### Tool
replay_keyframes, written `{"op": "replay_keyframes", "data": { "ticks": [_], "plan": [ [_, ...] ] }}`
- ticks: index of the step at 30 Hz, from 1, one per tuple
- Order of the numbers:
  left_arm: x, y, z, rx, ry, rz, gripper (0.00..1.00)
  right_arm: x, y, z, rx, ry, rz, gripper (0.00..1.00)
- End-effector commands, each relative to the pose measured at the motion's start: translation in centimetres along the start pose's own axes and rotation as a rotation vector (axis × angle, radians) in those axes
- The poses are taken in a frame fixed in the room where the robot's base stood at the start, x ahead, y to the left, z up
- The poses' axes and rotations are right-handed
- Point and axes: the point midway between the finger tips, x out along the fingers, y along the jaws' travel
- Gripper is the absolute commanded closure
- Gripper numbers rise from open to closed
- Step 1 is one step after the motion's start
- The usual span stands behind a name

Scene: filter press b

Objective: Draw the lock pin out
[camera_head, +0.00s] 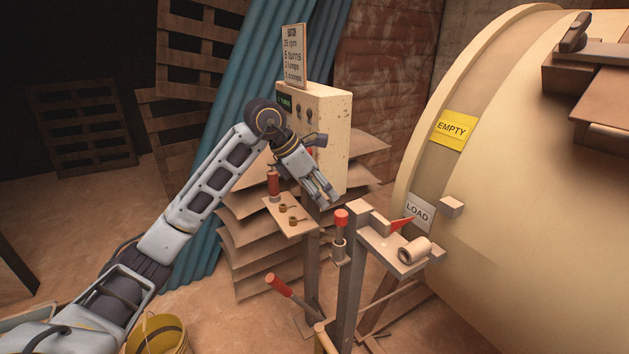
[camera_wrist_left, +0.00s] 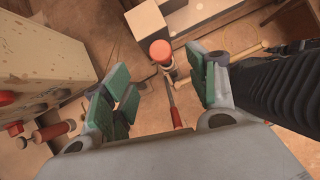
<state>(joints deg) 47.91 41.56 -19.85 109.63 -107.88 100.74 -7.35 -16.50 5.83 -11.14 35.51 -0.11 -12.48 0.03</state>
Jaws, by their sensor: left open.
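The lock pin (camera_head: 341,218) has a red cap and stands upright in a holder on the post beside the drum. Its round red cap (camera_wrist_left: 161,50) shows from above in the left wrist view, ahead of the gap between my fingers. My left gripper (camera_head: 328,198) is open and empty, just above and to the left of the pin in the head view. In the left wrist view, its green-padded fingers (camera_wrist_left: 162,88) are spread apart and do not appear to touch the pin. The pin's lower part is hidden in its holder. My right gripper is not in view.
A large cream drum (camera_head: 530,190) with EMPTY and LOAD labels fills the right. A bracket (camera_head: 385,250) with a red pointer adjoins the post. A red-handled lever (camera_head: 280,286) slants below. A control box (camera_head: 325,130) and small shelf (camera_head: 290,222) stand behind.

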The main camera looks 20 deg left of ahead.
Motion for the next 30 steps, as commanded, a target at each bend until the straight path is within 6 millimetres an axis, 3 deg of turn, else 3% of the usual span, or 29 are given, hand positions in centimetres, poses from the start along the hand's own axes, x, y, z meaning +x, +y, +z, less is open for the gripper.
{"op": "replay_keyframes", "data": {
  "ticks": [18, 30],
  "plan": [
    [7.3, -0.1, 0.0, -0.001, 0.001, -0.002, 0.42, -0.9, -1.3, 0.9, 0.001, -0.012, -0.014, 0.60],
    [9.0, 0.0, 0.0, 0.000, 0.000, 0.000, 0.42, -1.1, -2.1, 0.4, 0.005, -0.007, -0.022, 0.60]
  ]
}}
